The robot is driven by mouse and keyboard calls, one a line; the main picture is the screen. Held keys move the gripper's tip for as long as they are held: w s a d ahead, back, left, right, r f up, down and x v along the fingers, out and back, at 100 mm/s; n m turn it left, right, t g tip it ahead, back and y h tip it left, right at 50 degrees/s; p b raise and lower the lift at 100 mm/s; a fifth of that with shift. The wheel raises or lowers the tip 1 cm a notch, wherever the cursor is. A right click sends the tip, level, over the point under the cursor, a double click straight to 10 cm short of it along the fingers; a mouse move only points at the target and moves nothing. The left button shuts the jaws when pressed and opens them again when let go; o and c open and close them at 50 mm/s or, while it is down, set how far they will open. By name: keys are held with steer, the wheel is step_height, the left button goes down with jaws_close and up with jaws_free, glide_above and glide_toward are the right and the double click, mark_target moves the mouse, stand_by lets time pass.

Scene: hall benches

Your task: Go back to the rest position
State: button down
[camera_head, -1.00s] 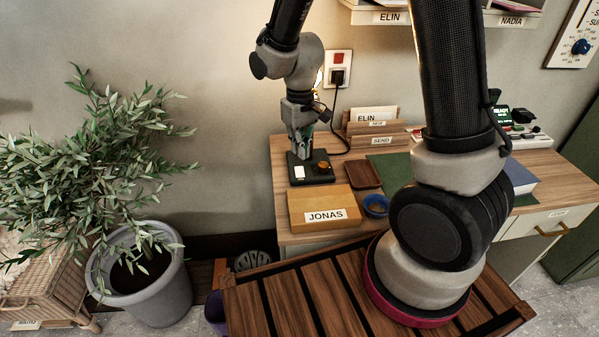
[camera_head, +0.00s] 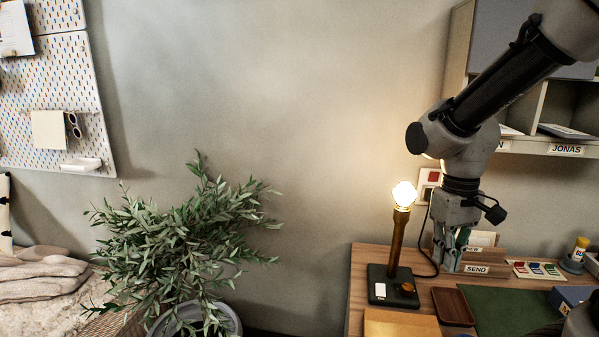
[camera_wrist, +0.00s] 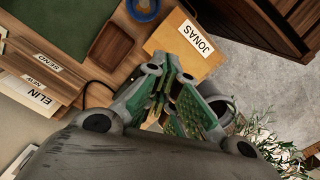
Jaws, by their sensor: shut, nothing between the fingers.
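My gripper (camera_head: 449,262) hangs fingers-down over the desk in the head view, right of the lamp and apart from it. Its fingers are together with nothing between them. The wrist view shows the green-padded fingers (camera_wrist: 172,98) pointing toward the desk. The desk lamp (camera_head: 396,240) stands upright with its bulb lit. My raised arm comes in from the upper right.
The wooden desk (camera_head: 363,285) holds a brown tray (camera_head: 452,306), a green mat (camera_head: 505,310) and a SEND sorter (camera_head: 477,269). A potted plant (camera_head: 190,245) stands left. A shelf (camera_head: 540,147) hangs upper right.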

steer(key=s+d+r+m+t, duration=0.2)
steer(key=s+d+r+t, duration=0.3)
steer(key=r, duration=0.5)
steer(key=s+d, duration=0.2)
steer(key=s, duration=0.1)
steer(key=shift+r+m, duration=0.4)
stand_by(0.8)
